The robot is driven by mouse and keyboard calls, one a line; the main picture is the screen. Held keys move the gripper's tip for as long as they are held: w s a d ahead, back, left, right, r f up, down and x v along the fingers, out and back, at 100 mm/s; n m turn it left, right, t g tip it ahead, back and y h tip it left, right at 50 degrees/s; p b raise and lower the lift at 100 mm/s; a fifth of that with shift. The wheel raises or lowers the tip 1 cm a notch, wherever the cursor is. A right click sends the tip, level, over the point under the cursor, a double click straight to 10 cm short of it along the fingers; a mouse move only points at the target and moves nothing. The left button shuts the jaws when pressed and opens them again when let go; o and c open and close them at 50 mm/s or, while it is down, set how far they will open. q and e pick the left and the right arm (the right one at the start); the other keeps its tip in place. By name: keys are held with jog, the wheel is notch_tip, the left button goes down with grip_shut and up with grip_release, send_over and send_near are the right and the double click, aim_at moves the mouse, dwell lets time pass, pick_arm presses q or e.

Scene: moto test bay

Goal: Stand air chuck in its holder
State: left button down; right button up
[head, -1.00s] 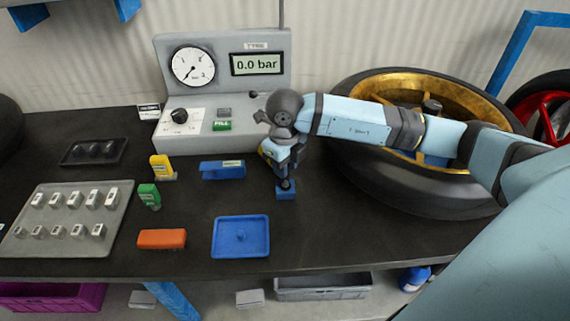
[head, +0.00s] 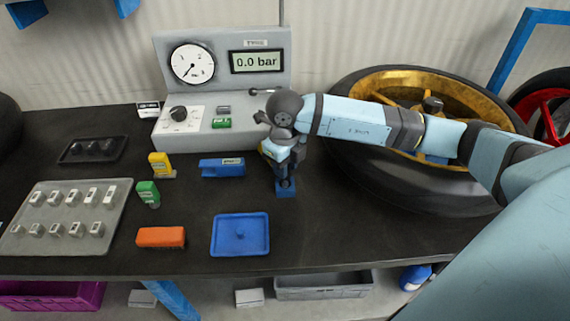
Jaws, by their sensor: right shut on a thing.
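My right gripper (head: 283,166) points down at the middle of the bench, just in front of the tyre inflation station. It is shut on the air chuck, which is mostly hidden by the fingers and wrist. The small blue holder (head: 286,189) stands on the bench directly under the gripper. The dark lower end of what I hold meets the top of the holder; I cannot tell how deep it sits. My left gripper does not show.
The inflation station (head: 222,85) reads 0.0 bar behind. A wheel with a gold rim (head: 350,165) lies right of the gripper. A blue tray (head: 240,235), a blue block-like tool (head: 222,168), an orange item (head: 161,237) and a grey socket board (head: 70,215) lie left.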

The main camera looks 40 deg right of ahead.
jog(key=shift+f+b, duration=0.3)
jog(key=shift+f, duration=0.15)
